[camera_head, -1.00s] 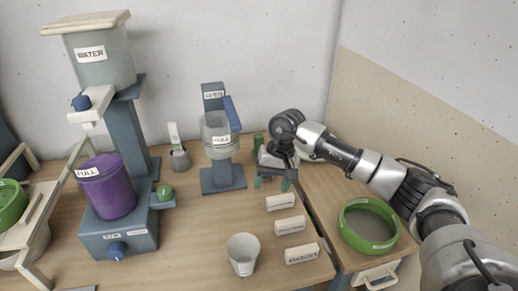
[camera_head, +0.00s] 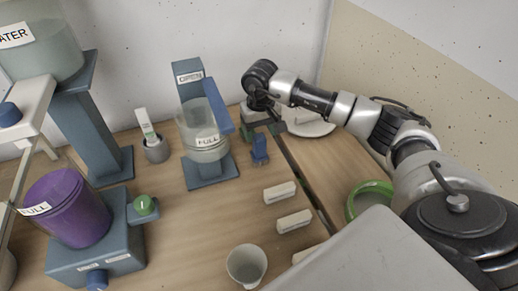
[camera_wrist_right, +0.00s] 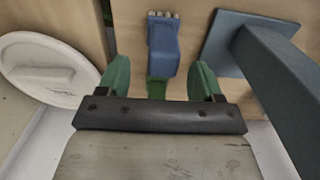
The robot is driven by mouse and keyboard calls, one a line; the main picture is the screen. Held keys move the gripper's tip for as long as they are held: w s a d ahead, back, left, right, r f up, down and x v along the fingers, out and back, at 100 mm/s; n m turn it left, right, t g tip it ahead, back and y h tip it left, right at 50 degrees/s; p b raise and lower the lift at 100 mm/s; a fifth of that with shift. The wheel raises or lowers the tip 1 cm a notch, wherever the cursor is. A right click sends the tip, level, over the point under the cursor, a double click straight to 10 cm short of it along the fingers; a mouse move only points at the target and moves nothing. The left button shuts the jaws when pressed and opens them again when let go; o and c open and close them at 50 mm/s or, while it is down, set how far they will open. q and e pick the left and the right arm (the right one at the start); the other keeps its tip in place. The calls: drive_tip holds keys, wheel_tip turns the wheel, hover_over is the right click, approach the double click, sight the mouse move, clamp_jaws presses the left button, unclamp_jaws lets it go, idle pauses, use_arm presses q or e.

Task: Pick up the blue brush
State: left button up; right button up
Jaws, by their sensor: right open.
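The blue brush (camera_head: 260,150) is on the wooden table, right of the blue stand with the FULL jar. In the right wrist view the brush (camera_wrist_right: 163,48) shows a blue body with pale bristles at its far end. A green piece (camera_wrist_right: 157,88) shows on the near side of it; I cannot tell whether it belongs to the brush. My right gripper (camera_wrist_right: 160,82) is open, its green fingers on either side of the green piece, with the blue body just beyond the fingertips. In the head view the gripper (camera_head: 265,120) is behind the brush. My left gripper is not in view.
The blue stand (camera_head: 212,172) with its FULL jar (camera_head: 204,130) is close on the left. A round white piece (camera_head: 312,128) lies right of the gripper. White blocks (camera_head: 280,192), a cup (camera_head: 246,266), and a green-rimmed sieve (camera_head: 366,192) are nearer.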

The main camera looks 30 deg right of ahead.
sight(259, 144)
drive_tip(key=f, duration=0.1)
drive_tip(key=f+p, duration=0.1)
drive_tip(key=f, duration=0.2)
drive_tip(key=shift+a+f, duration=0.25)
drive_tip(key=shift+f, duration=0.35)
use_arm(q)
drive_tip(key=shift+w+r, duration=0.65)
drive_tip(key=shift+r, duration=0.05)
use_arm(e)
drive_tip(key=shift+c, duration=0.5)
drive_tip(key=c, duration=0.9)
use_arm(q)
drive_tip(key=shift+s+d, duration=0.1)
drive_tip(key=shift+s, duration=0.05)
use_arm(e)
drive_tip(key=shift+r, duration=0.1)
